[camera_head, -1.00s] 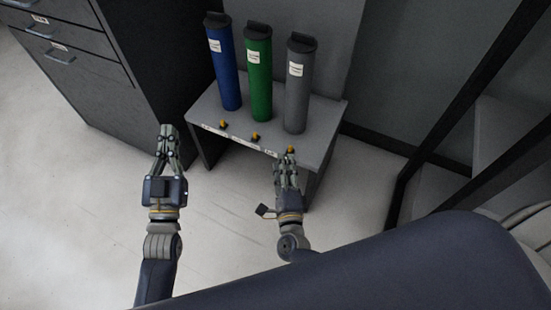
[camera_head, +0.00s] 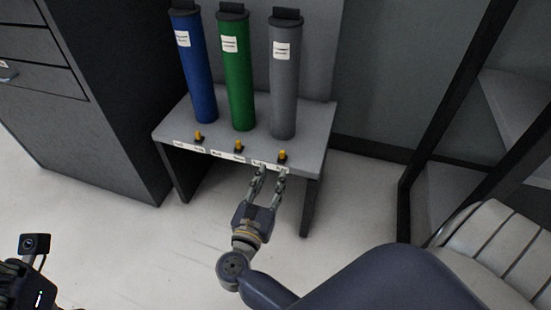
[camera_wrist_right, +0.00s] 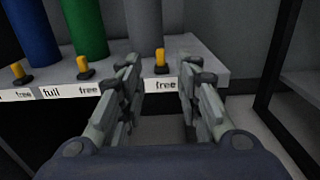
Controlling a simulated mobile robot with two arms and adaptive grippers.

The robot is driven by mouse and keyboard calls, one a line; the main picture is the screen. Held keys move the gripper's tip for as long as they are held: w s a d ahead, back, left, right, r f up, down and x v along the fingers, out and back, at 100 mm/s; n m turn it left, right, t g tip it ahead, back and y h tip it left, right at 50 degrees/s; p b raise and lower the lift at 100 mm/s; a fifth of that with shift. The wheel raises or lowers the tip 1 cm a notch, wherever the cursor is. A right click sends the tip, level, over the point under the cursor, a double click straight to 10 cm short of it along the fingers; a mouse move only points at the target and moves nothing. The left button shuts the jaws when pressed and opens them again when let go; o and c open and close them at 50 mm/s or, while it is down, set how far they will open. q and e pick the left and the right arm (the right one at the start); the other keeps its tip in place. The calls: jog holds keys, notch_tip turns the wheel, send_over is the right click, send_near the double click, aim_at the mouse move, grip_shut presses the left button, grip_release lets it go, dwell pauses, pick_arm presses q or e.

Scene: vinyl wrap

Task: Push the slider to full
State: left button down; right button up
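Three yellow slider knobs sit along the front of a small grey table (camera_head: 310,135): left (camera_head: 198,137), middle (camera_head: 238,147) and right (camera_head: 282,155). In the right wrist view, "full" lies left of "free" on the middle slider's label; the right slider (camera_wrist_right: 161,62) stands above a "free" label (camera_wrist_right: 161,85). My right gripper (camera_head: 270,171) is open and empty, just in front of the table edge below the right slider. In its wrist view the knob appears between the fingertips (camera_wrist_right: 158,72), apart from them. My left wrist is at the lower left; its fingers are out of frame.
A blue tube (camera_head: 192,65), a green tube (camera_head: 237,75) and a grey tube (camera_head: 284,80) stand upright behind the sliders. A dark drawer cabinet (camera_head: 90,120) is left of the table. A dark frame stands at the right.

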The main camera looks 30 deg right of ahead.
aim_at(282, 154)
jog(key=b+x, duration=0.2)
jog(key=x, duration=0.8)
jog(key=shift+w+d, duration=0.2)
grip_shut()
